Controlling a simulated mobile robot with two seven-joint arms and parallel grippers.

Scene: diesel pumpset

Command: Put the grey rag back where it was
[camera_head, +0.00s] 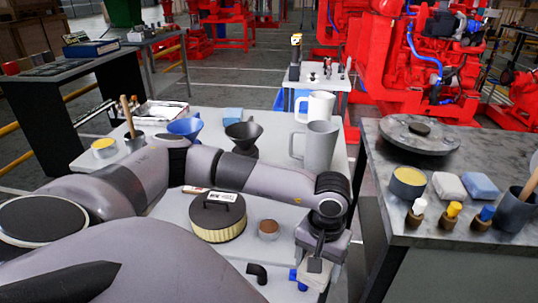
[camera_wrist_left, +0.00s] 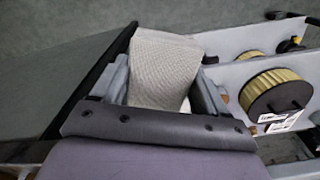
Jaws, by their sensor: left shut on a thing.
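My left gripper (camera_head: 317,262) is near the front right edge of the white table (camera_head: 360,160), pointing down. It is shut on the grey rag (camera_wrist_left: 163,65), a pale woven cloth that shows between the two fingers in the left wrist view. In the head view only a pale part of the rag (camera_head: 314,275) shows below the gripper. I cannot tell whether the rag touches the table. My right gripper is not in view.
A round filter (camera_head: 218,222), a brown-topped tin (camera_head: 268,230), a black elbow (camera_head: 257,273) and a blue fitting (camera_head: 298,280) are near the gripper. Grey jug (camera_head: 320,147) stands behind.

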